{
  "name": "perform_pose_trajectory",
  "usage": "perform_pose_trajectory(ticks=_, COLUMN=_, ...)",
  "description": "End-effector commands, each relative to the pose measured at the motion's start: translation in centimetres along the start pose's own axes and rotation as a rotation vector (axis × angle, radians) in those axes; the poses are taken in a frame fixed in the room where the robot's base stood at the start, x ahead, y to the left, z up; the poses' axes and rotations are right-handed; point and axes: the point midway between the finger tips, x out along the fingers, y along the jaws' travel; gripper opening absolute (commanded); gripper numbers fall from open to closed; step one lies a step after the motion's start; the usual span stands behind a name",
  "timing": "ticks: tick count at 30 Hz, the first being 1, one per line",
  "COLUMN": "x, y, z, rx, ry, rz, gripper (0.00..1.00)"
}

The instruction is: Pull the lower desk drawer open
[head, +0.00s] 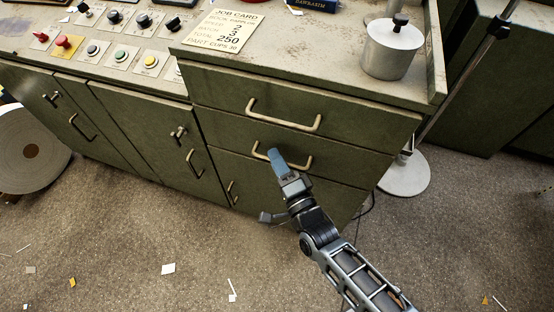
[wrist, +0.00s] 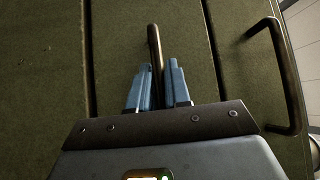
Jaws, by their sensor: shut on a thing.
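The lower drawer (head: 225,133) is a dark green front under the upper drawer, with a bar handle (head: 305,167). My gripper (head: 277,158) is at the left-middle part of this handle. In the wrist view, the handle (wrist: 154,45) runs between the two blue fingers (wrist: 157,88) of my gripper, which are shut on it. The part of the handle behind the fingers is hidden. The drawer front looks about flush with its neighbours; I cannot tell whether it stands out slightly.
The upper drawer's handle (head: 285,122) is just above; it also shows in the wrist view (wrist: 287,80). A metal canister (head: 392,50) and a job card (head: 224,30) are on the desk top. A round stand base (head: 404,177) is at right.

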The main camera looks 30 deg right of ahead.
Motion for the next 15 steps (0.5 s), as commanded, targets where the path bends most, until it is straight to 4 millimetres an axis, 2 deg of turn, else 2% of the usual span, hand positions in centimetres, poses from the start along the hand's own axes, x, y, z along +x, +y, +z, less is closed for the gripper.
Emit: perform_pose_trajectory(ticks=15, x=-0.57, y=-0.03, z=0.49, rx=0.0, ry=-0.001, rz=0.002, gripper=0.0)
